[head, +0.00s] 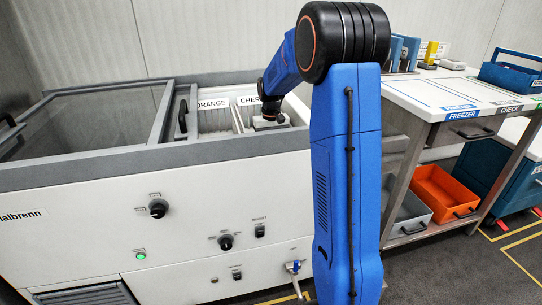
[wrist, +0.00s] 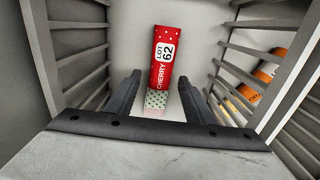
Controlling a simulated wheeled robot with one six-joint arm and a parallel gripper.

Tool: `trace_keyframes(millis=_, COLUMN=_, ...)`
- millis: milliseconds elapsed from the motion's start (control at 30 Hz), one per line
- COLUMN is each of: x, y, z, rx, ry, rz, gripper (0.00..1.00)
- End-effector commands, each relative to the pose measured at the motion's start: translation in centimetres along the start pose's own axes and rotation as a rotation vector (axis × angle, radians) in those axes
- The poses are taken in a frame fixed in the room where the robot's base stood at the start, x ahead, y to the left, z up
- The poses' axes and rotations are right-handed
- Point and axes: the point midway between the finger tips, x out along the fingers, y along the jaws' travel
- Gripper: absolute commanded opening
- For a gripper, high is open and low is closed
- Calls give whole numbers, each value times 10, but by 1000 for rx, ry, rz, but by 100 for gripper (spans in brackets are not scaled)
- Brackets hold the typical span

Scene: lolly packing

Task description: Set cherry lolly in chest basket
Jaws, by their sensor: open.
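The cherry lolly (wrist: 162,60), a red packet with white dots and a label reading "LOT 62" and "CHERRY", lies on the pale floor of a slatted basket (wrist: 85,50) in the wrist view. A pale, dark-dotted patch (wrist: 156,100) adjoins its near end; I cannot tell whether it is part of the packet. My gripper (wrist: 160,80) is open, its two fingers pointing down toward the packet's near end, one on each side, with nothing held. In the head view my gripper (head: 269,121) reaches into the chest at the compartment signed "CHER…"; the lolly is hidden there.
Slatted walls stand close on both sides of my gripper. Orange packets (wrist: 267,70) lie beyond the right wall. In the head view, the chest freezer (head: 90,215) has an "ORANGE" sign (head: 211,104) and a glass lid (head: 85,118) at left. A bench (head: 440,95) and orange bin (head: 445,190) stand right.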

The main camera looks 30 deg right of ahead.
Motion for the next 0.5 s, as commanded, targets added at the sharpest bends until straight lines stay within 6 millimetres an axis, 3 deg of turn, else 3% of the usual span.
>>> trace_keyframes(millis=300, x=-62, y=0, z=0, rx=0, ry=3, rz=0, gripper=48)
trace_keyframes(millis=500, x=-88, y=0, z=0, rx=0, ry=2, rz=0, gripper=48)
